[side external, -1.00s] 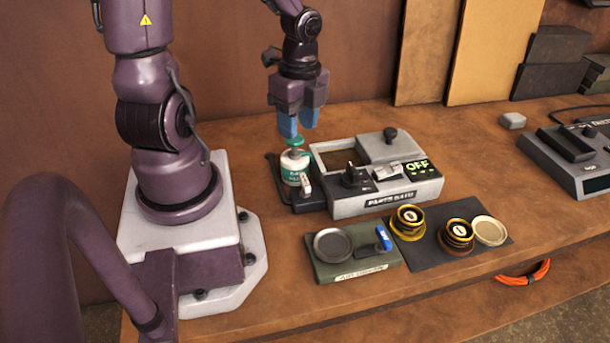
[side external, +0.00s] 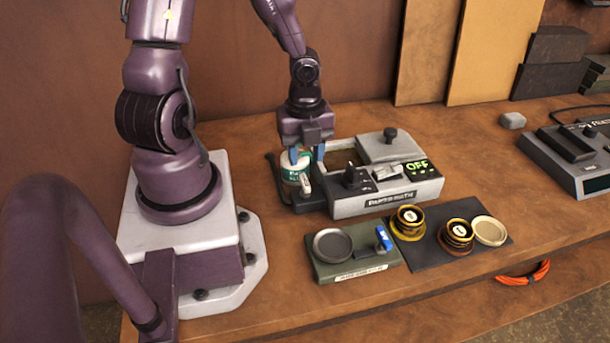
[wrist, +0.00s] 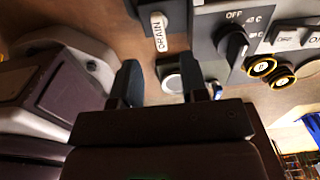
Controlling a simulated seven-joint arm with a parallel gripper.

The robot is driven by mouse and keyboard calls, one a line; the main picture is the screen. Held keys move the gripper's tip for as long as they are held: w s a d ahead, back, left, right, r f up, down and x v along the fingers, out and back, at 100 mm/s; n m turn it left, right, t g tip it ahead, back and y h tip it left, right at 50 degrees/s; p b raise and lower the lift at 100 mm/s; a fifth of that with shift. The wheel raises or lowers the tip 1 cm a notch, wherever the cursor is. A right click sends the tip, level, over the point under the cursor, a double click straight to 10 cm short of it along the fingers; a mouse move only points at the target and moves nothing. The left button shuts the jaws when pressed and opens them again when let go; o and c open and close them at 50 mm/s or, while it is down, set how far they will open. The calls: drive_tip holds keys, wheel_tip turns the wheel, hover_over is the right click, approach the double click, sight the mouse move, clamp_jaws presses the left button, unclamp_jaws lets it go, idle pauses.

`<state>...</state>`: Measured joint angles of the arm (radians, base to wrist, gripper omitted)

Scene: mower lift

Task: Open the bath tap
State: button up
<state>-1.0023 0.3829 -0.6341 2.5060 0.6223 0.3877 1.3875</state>
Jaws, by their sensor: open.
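The parts bath (side external: 392,200) is a grey unit with an open tank and a lid at the back. The likely tap, a white lever (side external: 305,185), stands at its front left; in the wrist view a white lever marked DRAIN (wrist: 158,22) shows at the top. A green-and-white jar (side external: 291,170) stands left of the bath. My gripper (side external: 306,157) is low over the jar and the bath's left end, its blue fingers apart. Its fingers also show in the wrist view (wrist: 165,82), open with nothing seen gripped.
In front lie a green tray (side external: 330,270) with a round dish and a dark mat (side external: 415,250) with brass parts. Bare bench lies right of the bath.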

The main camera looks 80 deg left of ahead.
sight(305, 180)
drive_tip(key=shift+f, duration=3.15)
clamp_jaws()
